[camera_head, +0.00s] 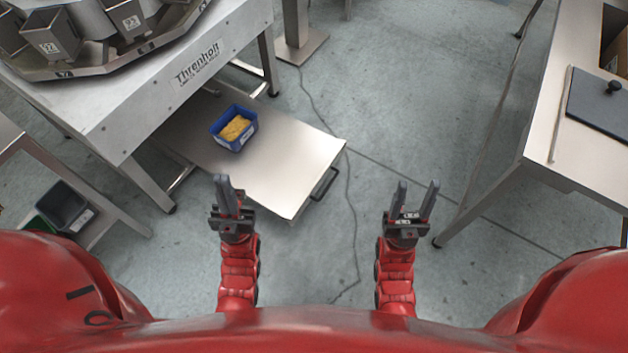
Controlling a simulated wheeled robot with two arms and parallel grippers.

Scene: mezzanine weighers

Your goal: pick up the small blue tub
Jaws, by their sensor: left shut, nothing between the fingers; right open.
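The small blue tub (216,127) stands upright on a low pale metal platform (290,170) at the left of centre. It holds something yellow, and a white label shows on its front side. My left gripper (223,180) is shut and empty, in front of the platform and nearer to me than the tub; it is apart from the tub in the picture. My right gripper (420,185) is open and empty over the bare floor, to the right of the platform.
A grey machine frame marked Threnholt (130,100) stands at the upper left, beside the platform. A dark grey bin (64,206) sits on a low shelf at the left. A metal table (590,145) is at the right. A cable (350,230) runs along the open floor between.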

